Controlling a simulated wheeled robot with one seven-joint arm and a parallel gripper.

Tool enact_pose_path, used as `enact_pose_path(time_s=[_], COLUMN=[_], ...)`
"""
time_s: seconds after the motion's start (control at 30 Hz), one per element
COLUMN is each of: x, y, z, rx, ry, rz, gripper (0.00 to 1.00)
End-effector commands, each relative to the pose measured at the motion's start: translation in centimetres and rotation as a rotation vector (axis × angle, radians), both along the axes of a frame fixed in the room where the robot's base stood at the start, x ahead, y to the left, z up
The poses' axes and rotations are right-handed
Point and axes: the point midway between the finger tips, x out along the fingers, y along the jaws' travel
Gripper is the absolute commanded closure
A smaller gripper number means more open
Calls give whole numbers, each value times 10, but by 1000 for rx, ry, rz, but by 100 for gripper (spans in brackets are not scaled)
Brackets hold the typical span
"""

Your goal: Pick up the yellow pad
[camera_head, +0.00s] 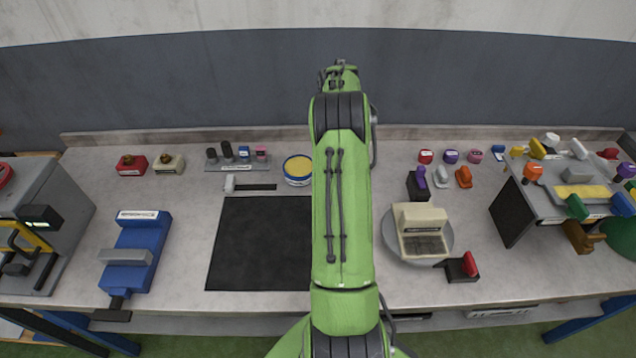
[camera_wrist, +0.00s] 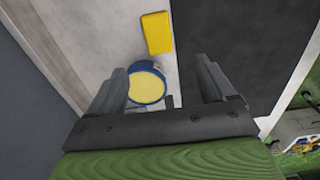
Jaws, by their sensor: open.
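The yellow pad (camera_wrist: 157,32) is a flat rectangle lying on the pale bench top near the upper middle of the wrist view, close to the edge of a black mat. My gripper (camera_wrist: 164,80) shows in the wrist view with its two dark fingers spread apart and nothing held between them. The pad appears beyond the fingertips, not touching them. In the head view, my green arm covers the middle of the bench, and I cannot make out this pad or the gripper's fingers there.
A round blue tin with a yellow top (camera_head: 298,169) stands beside the black mat (camera_head: 258,242); it also shows between the fingers in the wrist view (camera_wrist: 147,86). A blue vise (camera_head: 136,252) is at left. A beige device on a turntable (camera_head: 421,231) and a crowded stand (camera_head: 560,213) are at right.

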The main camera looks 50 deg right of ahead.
Motion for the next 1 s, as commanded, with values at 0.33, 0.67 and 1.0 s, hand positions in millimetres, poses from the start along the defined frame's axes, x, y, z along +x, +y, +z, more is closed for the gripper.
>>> enact_pose_path(time_s=[0.33,0.67,1.0], x=[1,0,0], y=[1,-4,-4], z=[-75,-126,-129], rx=[2,1,1], ry=[1,0,-1], rz=[0,0,-1], gripper=[17,17,32])
